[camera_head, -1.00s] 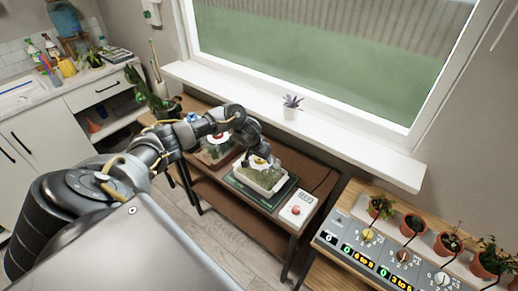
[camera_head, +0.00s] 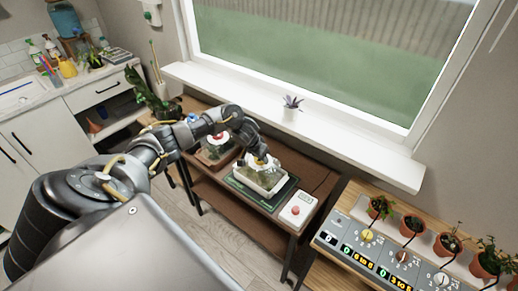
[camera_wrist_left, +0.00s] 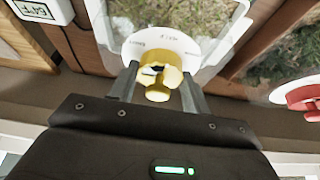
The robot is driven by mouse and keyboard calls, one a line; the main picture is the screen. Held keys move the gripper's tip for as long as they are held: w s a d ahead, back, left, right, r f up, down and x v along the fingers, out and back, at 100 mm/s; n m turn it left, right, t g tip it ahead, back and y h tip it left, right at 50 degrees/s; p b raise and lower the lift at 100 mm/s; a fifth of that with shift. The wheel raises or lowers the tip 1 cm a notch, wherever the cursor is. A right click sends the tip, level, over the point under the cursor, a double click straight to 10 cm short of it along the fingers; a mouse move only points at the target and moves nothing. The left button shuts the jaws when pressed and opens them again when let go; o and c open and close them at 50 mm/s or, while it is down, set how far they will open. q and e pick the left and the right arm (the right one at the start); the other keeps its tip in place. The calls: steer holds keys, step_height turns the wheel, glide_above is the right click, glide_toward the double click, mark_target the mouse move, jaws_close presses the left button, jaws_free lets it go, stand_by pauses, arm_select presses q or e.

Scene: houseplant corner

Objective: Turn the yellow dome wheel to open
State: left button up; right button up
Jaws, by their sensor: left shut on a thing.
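The yellow dome wheel (camera_wrist_left: 158,76) sits on a white round dial plate (camera_wrist_left: 185,45) with printed lettering, on top of a clear dome box. In the left wrist view my left gripper (camera_wrist_left: 158,82) has a finger on each side of the wheel and is shut on it. In the head view my left gripper (camera_head: 262,162) is over the white-rimmed box (camera_head: 262,183), which has greenery inside. The gripper hides most of the wheel there. My right gripper is not in view.
A second box with a red wheel (camera_head: 218,137) stands to the left; the red wheel also shows in the left wrist view (camera_wrist_left: 303,95). A white box with a red button (camera_head: 295,211) is to the right. A panel of knobs (camera_head: 380,250) and potted plants stand farther right.

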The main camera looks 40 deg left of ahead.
arm_select(q)
steer(key=m+h, duration=0.1)
steer(key=m, duration=0.1)
steer(key=shift+a+m, duration=0.15)
steer(key=shift+m, duration=0.15)
steer(key=shift+m+h, duration=0.4)
steer(key=shift+m, duration=0.4)
steer(key=m+g+h+b, duration=0.1)
steer(key=m+b, duration=0.1)
steer(key=m, duration=0.1)
steer(key=shift+w+a+m, duration=0.1)
steer(key=shift+w+m, duration=0.05)
steer(key=shift+m, duration=0.45)
steer(key=o, duration=1)
steer(key=shift+a+r, duration=0.1)
